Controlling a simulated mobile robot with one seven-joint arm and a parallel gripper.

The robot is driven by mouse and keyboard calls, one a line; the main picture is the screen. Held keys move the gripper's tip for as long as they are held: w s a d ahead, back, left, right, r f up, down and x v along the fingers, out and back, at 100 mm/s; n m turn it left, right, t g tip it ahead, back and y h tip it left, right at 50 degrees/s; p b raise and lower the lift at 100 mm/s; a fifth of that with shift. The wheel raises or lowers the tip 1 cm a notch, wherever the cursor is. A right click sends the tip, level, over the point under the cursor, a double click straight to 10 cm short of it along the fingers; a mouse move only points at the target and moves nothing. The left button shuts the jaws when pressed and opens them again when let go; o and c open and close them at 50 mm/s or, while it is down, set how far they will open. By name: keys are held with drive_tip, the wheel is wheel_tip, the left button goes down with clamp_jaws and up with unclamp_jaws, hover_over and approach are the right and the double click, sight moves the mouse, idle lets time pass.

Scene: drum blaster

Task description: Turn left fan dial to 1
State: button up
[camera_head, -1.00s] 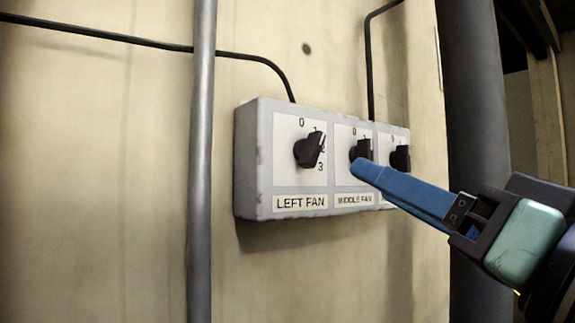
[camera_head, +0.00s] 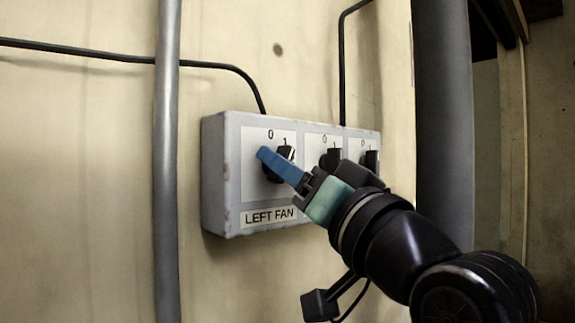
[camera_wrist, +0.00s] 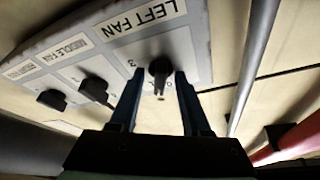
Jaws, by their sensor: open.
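The left fan dial (camera_head: 286,154) is a black knob with a pale pointer line on the LEFT FAN panel (camera_head: 252,180). In the head view its pointer leans up and right, near or just past the 1; the exact setting is partly hidden. My gripper (camera_head: 267,158) has blue fingers and is in front of this dial, one finger covering its lower left side. In the wrist view the dial (camera_wrist: 160,70) shows between the two spread fingertips (camera_wrist: 160,84). The gripper is open. I cannot tell whether either finger touches the knob.
The middle fan dial (camera_head: 331,158) and a third dial (camera_head: 371,160) are to the right on the same grey box (camera_head: 215,175). A vertical grey pipe (camera_head: 167,200) runs left of the box. A thick dark column (camera_head: 443,120) stands to the right. Black cables run along the wall.

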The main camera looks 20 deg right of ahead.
clamp_jaws()
drive_tip(key=m+h+p, duration=0.2)
drive_tip(key=m, duration=0.2)
drive_tip(key=shift+a, duration=0.1)
unclamp_jaws()
drive_tip(key=shift+s, duration=0.1)
